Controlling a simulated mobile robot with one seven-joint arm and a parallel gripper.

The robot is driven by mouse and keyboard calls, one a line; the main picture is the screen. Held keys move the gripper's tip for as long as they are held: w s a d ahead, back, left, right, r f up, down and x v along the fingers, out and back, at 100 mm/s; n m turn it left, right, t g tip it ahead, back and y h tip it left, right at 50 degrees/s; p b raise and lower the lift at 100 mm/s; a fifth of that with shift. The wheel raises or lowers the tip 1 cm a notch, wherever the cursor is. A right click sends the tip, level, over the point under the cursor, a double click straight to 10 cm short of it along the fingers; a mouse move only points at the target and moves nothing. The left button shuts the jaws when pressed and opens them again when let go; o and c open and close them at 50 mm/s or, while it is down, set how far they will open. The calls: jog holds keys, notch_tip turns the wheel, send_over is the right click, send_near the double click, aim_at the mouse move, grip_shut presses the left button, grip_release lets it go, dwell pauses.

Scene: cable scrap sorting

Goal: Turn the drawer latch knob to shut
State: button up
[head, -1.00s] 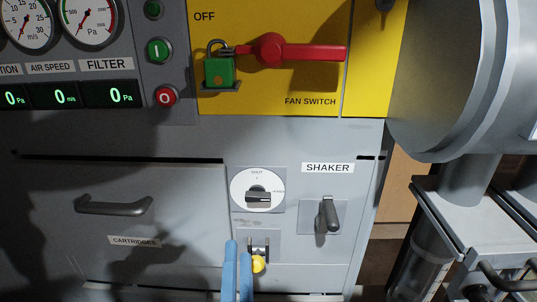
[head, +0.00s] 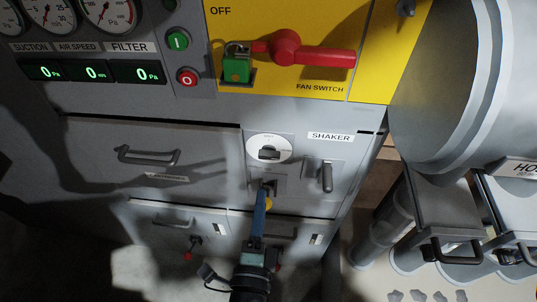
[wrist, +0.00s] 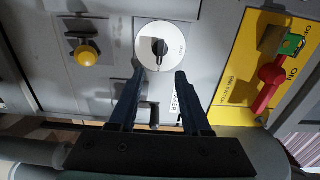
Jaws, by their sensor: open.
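The latch knob (head: 269,154) is a dark handle on a round white dial (head: 253,150), set in the grey panel right of the cartridges drawer (head: 205,162). In the wrist view the knob (wrist: 159,47) shows just beyond and between the fingertips. The mark its handle points to is too small to read. My gripper (head: 262,188) is below the dial in the head view, its blue fingers pointing up at the panel. In the wrist view my gripper (wrist: 159,74) is open, its fingers apart and empty, with no visible contact with the knob.
A yellow ball-ended latch (wrist: 86,56) sits beside the dial, partly hidden by my fingers in the head view. The shaker lever (head: 326,177) sticks out right of the dial. The red fan switch handle (head: 310,54) and green padlock (head: 236,68) are above.

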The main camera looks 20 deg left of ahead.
aim_at(268, 158)
jog(key=p+x, duration=0.1)
jog(key=x, duration=1)
jog(key=shift+w+a, duration=0.1)
jog(key=shift+w, duration=0.15)
grip_shut()
